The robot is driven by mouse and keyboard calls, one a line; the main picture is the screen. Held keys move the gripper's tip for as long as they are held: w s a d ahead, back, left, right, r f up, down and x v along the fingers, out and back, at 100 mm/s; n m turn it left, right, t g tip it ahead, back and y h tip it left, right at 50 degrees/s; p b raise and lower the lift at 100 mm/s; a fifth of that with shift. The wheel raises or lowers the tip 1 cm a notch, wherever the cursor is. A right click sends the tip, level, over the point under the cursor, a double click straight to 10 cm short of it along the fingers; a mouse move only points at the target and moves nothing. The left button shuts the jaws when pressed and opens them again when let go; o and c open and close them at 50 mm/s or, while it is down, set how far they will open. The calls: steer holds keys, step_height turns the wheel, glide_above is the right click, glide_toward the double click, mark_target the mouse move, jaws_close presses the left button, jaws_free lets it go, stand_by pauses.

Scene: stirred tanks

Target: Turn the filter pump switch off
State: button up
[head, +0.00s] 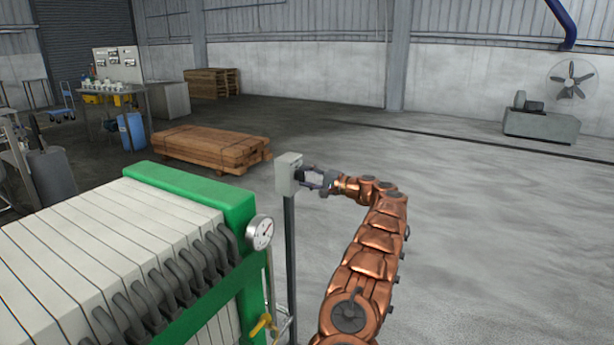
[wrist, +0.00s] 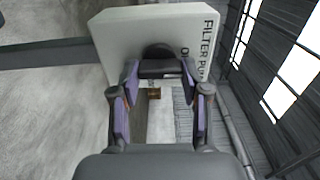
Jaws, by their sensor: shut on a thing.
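The filter pump switch box (head: 288,174) is a pale grey box on top of a thin grey post beside the filter press. In the wrist view the box (wrist: 120,35) carries the lettering "FILTER PU...", seen sideways, with the rest cut off or hidden. A dark round knob (wrist: 158,52) sticks out of its face. My gripper (head: 304,174) reaches the box face from the right. In the wrist view my gripper (wrist: 158,72) has its two fingers shut on the knob. The fingers hide part of the knob, so its setting cannot be read.
The filter press with its green frame (head: 240,205) and pale plates stands close at left, with a gauge (head: 260,232) and a yellow-handled valve (head: 260,325). A timber stack (head: 212,148) lies behind the box.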

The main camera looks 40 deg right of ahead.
stand_by(0.3)
steer(key=o, duration=1.1)
steer(key=shift+o, duration=0.2)
steer(key=v, duration=1.2)
